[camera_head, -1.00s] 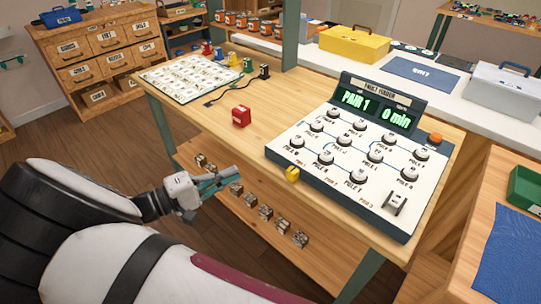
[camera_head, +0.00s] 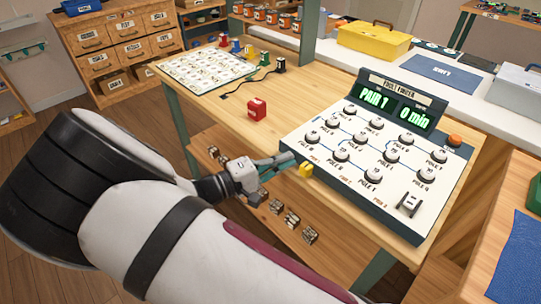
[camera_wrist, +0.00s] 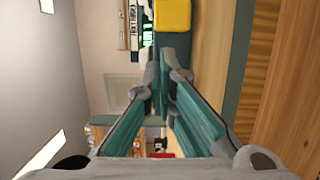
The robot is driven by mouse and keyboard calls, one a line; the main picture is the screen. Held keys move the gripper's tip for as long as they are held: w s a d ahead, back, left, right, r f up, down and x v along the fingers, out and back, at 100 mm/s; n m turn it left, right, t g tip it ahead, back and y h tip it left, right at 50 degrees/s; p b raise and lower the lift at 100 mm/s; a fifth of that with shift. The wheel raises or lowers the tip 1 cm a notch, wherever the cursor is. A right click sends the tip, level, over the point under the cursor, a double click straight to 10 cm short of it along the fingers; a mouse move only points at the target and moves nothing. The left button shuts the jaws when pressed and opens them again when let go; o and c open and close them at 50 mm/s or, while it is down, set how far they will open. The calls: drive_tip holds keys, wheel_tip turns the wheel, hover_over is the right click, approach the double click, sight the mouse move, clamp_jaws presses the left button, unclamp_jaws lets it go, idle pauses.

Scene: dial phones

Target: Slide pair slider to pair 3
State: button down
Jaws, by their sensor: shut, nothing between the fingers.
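The fault finder panel (camera_head: 350,190) lies on the wooden bench, with a green display (camera_head: 395,106) reading PAIR 1 and 0 min. The yellow pair slider (camera_head: 306,170) sits at the left end of the panel's front edge, by the PAIR 1 label. The PAIR 3 label is further right along that edge. My gripper (camera_head: 290,160) is shut and empty, its fingertips just left of the slider in the head view. In the wrist view, the yellow slider (camera_wrist: 172,15) shows just beyond my gripper's teal fingertips (camera_wrist: 163,85). I cannot tell whether they touch.
Several small metal parts (camera_head: 291,220) rest on the lower shelf.

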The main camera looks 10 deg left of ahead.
sight(362, 200)
drive_tip(key=shift+s+d, duration=0.25)
drive_tip(key=shift+d, duration=0.05)
drive_tip(key=s+d+p, duration=0.2)
drive_tip(key=s+d, duration=0.1)
drive_tip(key=d, duration=0.1)
drive_tip(key=s+d+p, duration=0.2)
drive_tip(key=s+d, duration=0.2)
drive_tip(key=d, duration=0.1)
drive_tip(key=s+d+p, duration=0.2)
drive_tip(key=s+d, duration=0.2)
drive_tip(key=shift+d+r+p, duration=0.1)
drive_tip(key=shift+d+p, duration=0.2)
drive_tip(key=shift+d, duration=0.1)
drive_tip(key=shift+s+d, duration=0.3)
drive_tip(key=shift+d, duration=0.25)
drive_tip(key=shift+w+a, duration=0.2)
drive_tip(key=shift+a, duration=0.1)
drive_tip(key=a, duration=0.1)
drive_tip(key=w+a, duration=0.1)
drive_tip(key=a, duration=0.2)
drive_tip(key=shift+w+f, duration=0.25)
drive_tip(key=shift+w, duration=0.05)
drive_tip(key=v, duration=0.8)
drive_tip(key=shift+s+a, duration=0.2)
drive_tip(key=shift+s, duration=0.15)
